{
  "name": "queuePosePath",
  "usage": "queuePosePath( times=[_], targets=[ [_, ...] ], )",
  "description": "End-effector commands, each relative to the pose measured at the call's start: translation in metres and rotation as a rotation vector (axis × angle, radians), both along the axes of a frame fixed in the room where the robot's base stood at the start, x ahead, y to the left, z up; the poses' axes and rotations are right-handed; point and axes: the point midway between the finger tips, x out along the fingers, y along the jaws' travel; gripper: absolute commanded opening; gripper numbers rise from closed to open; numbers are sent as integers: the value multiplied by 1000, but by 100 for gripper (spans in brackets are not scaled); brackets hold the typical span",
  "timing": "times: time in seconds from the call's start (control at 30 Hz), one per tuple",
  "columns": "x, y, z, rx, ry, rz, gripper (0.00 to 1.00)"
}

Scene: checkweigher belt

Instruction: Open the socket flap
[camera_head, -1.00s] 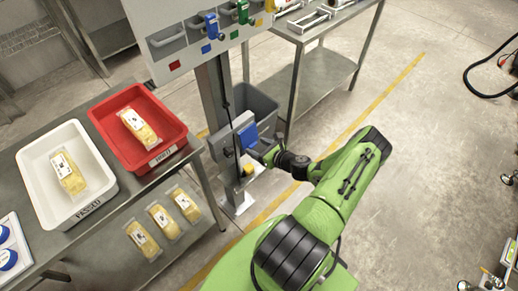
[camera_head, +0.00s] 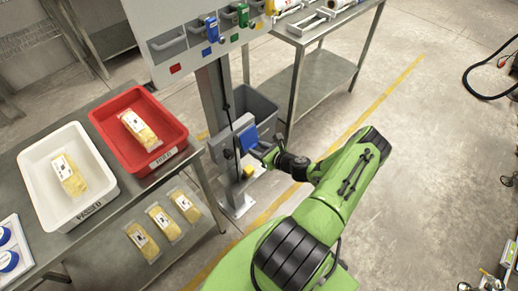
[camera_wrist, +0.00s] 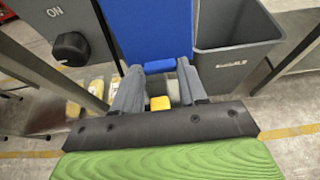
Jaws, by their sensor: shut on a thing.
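The blue socket flap (camera_head: 248,138) is on the front of a grey box (camera_head: 222,143) on the metal post. It fills the upper middle of the wrist view (camera_wrist: 150,28), with a blue lip (camera_wrist: 160,66) at its lower edge. My gripper (camera_head: 263,150) is at the flap's lower edge. In the wrist view my two grey fingers (camera_wrist: 160,82) stand on either side of the lip and are shut on it. The flap looks closed or nearly so; the socket behind it is hidden.
A black knob (camera_wrist: 72,46) marked ON sits left of the flap. A yellow part (camera_wrist: 159,103) is below it. A grey bin (camera_wrist: 236,52) stands close on the right. A table with red (camera_head: 104,120) and white (camera_head: 27,160) trays is at left.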

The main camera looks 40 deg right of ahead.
Motion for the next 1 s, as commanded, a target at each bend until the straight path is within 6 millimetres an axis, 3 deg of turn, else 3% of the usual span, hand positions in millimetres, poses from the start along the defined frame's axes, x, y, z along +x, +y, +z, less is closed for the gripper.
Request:
queuePosePath(
  times=[0.37,1.0],
  targets=[
    [-12,0,26,-11,221,4,0],
    [-25,-2,74,-32,820,1,0]
  ],
)
